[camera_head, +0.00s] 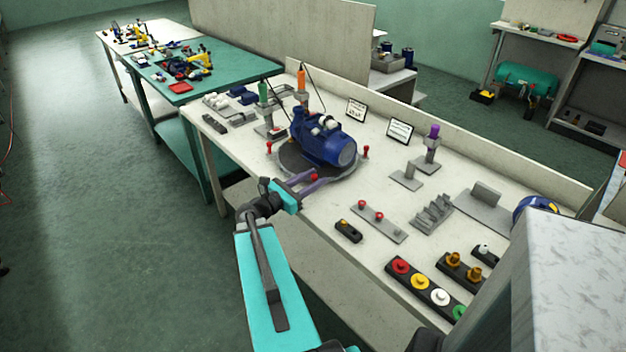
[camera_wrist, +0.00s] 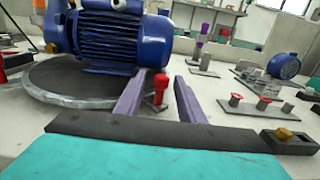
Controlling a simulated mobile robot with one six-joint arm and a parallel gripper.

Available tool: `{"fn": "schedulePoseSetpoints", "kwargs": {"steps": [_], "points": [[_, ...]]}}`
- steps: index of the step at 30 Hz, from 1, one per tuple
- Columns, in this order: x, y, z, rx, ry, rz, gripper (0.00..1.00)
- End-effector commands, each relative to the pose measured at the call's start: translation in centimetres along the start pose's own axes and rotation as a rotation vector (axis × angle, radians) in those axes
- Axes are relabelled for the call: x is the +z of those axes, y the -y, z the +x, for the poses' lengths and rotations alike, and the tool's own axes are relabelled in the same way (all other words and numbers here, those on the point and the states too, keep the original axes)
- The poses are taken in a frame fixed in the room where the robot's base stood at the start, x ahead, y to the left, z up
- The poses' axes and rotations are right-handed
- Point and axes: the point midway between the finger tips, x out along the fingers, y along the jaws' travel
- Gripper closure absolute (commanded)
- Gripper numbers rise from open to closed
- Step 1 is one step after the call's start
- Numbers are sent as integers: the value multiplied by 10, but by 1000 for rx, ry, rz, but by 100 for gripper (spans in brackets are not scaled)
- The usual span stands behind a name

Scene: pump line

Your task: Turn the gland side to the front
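A dark blue pump with a ribbed motor (camera_head: 322,138) sits on a round grey turntable (camera_head: 345,172) on the bench. In the wrist view the ribbed motor (camera_wrist: 108,38) stands above the turntable's dark top (camera_wrist: 70,82). A red-topped peg (camera_wrist: 160,88) at the turntable's near edge shows between my fingertips, with gaps on both sides. In the head view its red top (camera_head: 314,177) is beside my purple fingers. My gripper (camera_head: 308,184) is open; its fingers also show in the wrist view (camera_wrist: 160,92). I cannot tell which pump side carries the gland.
Other red pegs stand at the turntable's left (camera_head: 269,147) and right (camera_head: 366,152). A plate with two red knobs (camera_head: 378,221), a small black box (camera_head: 348,231) and a button strip (camera_head: 430,287) lie to the right. Two framed signs stand behind the pump.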

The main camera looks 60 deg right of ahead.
Motion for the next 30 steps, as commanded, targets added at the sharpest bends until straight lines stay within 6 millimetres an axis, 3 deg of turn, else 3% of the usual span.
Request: {"fn": "schedulePoseSetpoints", "kwargs": {"steps": [30], "points": [[2,-3,-117,5,0,-1,64]]}}
